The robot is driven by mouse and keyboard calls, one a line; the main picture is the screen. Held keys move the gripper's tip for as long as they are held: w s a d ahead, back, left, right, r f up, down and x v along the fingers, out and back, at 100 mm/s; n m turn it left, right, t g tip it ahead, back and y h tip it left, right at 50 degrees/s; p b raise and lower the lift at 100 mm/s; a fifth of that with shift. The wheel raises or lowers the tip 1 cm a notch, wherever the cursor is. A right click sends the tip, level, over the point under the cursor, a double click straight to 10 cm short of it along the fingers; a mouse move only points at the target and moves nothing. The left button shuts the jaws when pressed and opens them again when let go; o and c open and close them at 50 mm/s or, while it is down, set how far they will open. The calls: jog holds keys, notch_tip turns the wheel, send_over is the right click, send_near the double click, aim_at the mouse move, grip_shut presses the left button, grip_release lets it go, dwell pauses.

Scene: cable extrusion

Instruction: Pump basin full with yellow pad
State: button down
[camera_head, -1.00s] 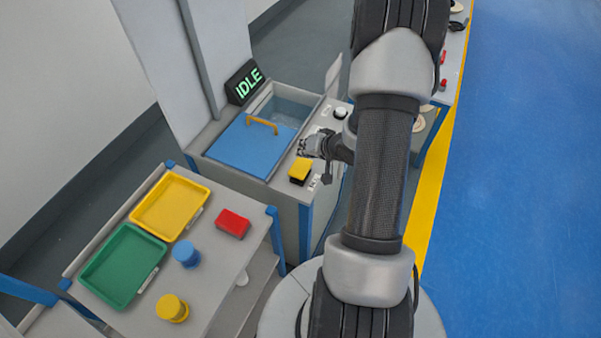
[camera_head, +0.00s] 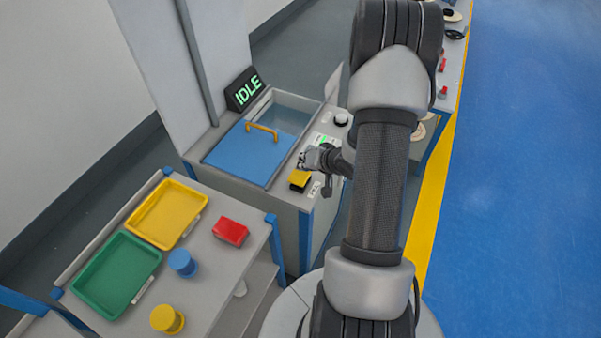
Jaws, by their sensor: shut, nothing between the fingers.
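The yellow pad (camera_head: 300,178) sits on a dark base at the near right corner of the basin cabinet. My gripper (camera_head: 305,161) is shut and empty, just behind and above the pad in the picture; I cannot tell whether it touches it. The basin (camera_head: 288,112) is partly covered by a blue lid (camera_head: 245,150) with a yellow handle (camera_head: 262,131). Its open part looks pale blue-grey, and the fill level is not clear. A black display (camera_head: 245,90) behind it reads IDLE in green.
A near-left table holds a yellow tray (camera_head: 168,213), a green tray (camera_head: 116,272), a red block (camera_head: 230,232), a blue cylinder (camera_head: 182,264) and a yellow cylinder (camera_head: 167,320).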

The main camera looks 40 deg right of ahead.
aim_at(303, 172)
dwell(0.8)
jog(key=shift+f, duration=0.45)
jog(key=shift+f+b, duration=0.85)
jog(key=shift+f, duration=0.5)
dwell(1.1)
jog(key=shift+r, duration=0.1)
jog(key=shift+r+p, duration=1.7)
jog(key=shift+p, duration=0.25)
notch_tip(303, 172, up, 5)
jog(key=p, duration=0.5)
